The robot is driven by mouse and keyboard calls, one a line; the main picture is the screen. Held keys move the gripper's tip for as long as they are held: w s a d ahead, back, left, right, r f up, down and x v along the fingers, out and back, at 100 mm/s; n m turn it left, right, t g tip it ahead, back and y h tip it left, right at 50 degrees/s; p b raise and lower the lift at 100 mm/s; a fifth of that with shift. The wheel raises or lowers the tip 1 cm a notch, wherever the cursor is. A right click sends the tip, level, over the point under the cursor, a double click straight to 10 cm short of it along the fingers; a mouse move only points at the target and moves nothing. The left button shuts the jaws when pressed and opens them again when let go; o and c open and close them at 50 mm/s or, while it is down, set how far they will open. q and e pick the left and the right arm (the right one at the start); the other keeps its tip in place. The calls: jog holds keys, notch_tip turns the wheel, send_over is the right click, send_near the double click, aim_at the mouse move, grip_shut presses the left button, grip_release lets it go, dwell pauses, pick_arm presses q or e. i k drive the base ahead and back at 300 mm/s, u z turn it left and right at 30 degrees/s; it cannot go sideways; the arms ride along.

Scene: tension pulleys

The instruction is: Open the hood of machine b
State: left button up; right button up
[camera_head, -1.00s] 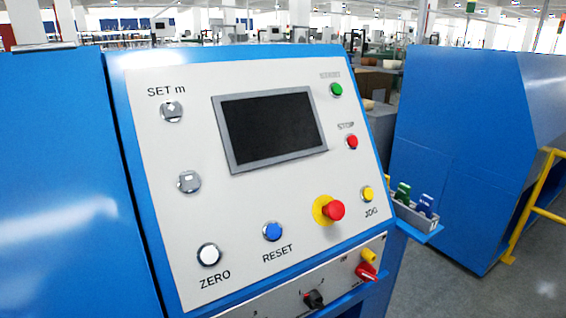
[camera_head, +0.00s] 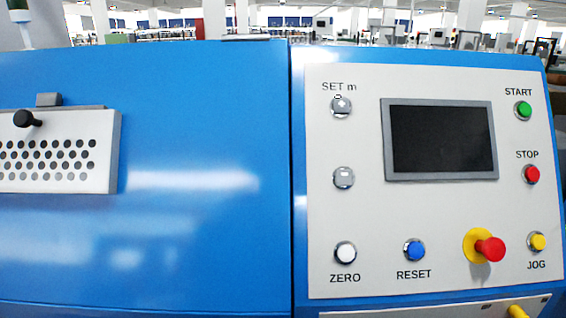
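A large blue machine (camera_head: 205,110) fills the view. I cannot tell from any marking whether it is machine b. A white perforated panel (camera_head: 60,180) with a black knob (camera_head: 27,119) sits at its left, cut off by the picture edge. It looks like a hood or cover and seems to be down, with a small grey bracket (camera_head: 49,100) above it. Neither of my grippers is in view.
A control panel (camera_head: 360,230) on the right has a dark screen (camera_head: 441,139), a green START button (camera_head: 523,110), a red STOP button (camera_head: 531,174) and a red emergency knob (camera_head: 490,249). Other equipment and pillars stand far behind. No free floor shows.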

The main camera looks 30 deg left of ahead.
aim_at(197, 225)
jog(key=u, duration=2.55)
jog(key=k, duration=0.5)
jog(key=u, duration=1.9)
jog(key=i, duration=1.1)
jog(key=z, duration=2.35)
